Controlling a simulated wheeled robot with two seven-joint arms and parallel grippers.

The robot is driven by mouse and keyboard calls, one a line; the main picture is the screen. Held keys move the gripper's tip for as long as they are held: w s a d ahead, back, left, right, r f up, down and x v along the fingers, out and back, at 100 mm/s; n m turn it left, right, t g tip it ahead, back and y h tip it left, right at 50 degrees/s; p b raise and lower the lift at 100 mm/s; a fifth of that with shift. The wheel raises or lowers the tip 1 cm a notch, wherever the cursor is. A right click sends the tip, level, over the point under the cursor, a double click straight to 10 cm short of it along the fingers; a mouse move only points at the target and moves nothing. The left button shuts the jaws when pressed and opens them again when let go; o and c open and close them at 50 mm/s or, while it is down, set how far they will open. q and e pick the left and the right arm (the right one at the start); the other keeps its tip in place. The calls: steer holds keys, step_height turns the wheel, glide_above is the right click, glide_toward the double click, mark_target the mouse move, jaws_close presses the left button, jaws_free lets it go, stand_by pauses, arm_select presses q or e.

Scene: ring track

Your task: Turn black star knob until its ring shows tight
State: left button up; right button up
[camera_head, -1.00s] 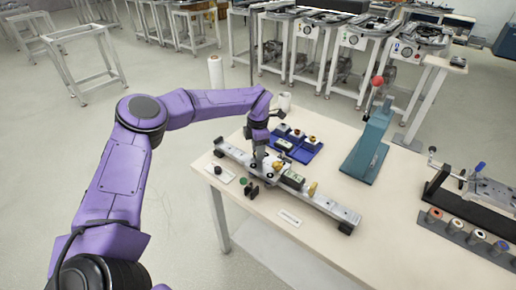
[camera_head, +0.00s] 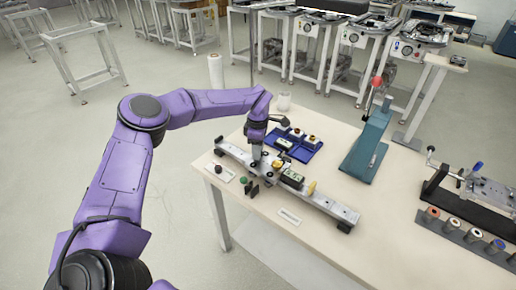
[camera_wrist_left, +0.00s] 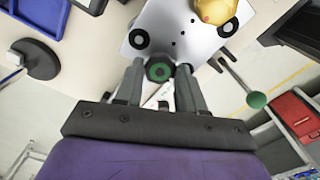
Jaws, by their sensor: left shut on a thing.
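The black star knob (camera_wrist_left: 160,71) sits between the two fingertips of my left gripper (camera_wrist_left: 160,80) in the left wrist view, at the edge of a pale metal plate (camera_wrist_left: 180,35). A green tone shows on the knob's top; I cannot make out a separate ring mark. The fingers are shut on the knob from both sides. In the head view my left gripper (camera_head: 257,157) points down at the long grey track (camera_head: 325,203) and hides the knob. My right gripper is not in view.
A yellow knob (camera_wrist_left: 216,9) and a green-ended lever (camera_wrist_left: 256,100) are close by on the right. A blue tray (camera_head: 298,150) lies behind the track. A teal press (camera_head: 369,150) stands further right.

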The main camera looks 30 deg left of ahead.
arm_select(q)
steer(key=shift+w+r, duration=0.2)
steer(key=shift+r, duration=0.1)
steer(key=o, duration=1.1)
steer(key=shift+c, duration=0.2)
steer(key=shift+s+d, duration=0.1)
steer(key=shift+f, duration=0.1)
step_height(320, 180, up, 11)
steer(key=b, duration=0.2)
steer(key=shift+f, duration=0.2)
